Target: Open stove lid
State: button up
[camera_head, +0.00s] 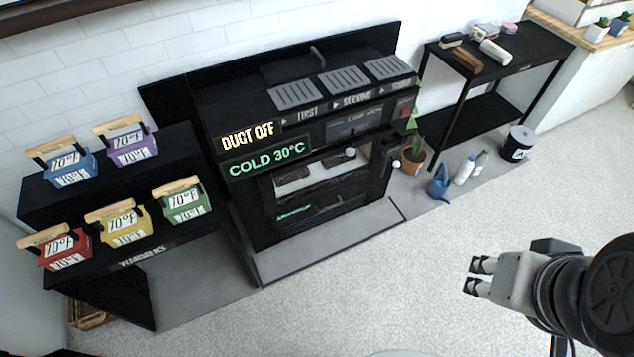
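The black stove (300,135) stands against the white brick wall, left of the picture's middle. Its display panels read "DUCT OFF" and "COLD 30°C". A dark flat panel with a handle (317,57) is at the back of its top; I cannot tell for sure whether this is the lid. Three grey slatted plates (343,82) lie on the top. The front has a window with racks behind it. My gripper (477,276) is at the lower right, over the pale floor, well away from the stove. Its fingertips are apart with nothing between them.
A stepped black stand (115,210) with several coloured boxes is left of the stove. A black table (530,48) with small items stands at the right. A potted plant (412,160), blue watering can (438,183), bottles and bucket (517,143) stand near it. The front floor is clear.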

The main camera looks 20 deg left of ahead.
aim_at(301, 66)
jog(key=i+j+u, duration=0.1)
jog(key=u, duration=0.65)
jog(key=i+u, duration=0.25)
jog(key=i, duration=0.25)
jog(key=i+l+u, duration=0.15)
jog(key=i+u, duration=0.15)
jog(key=i, duration=0.2)
jog(key=i+l+u, duration=0.25)
jog(key=i, duration=0.25)
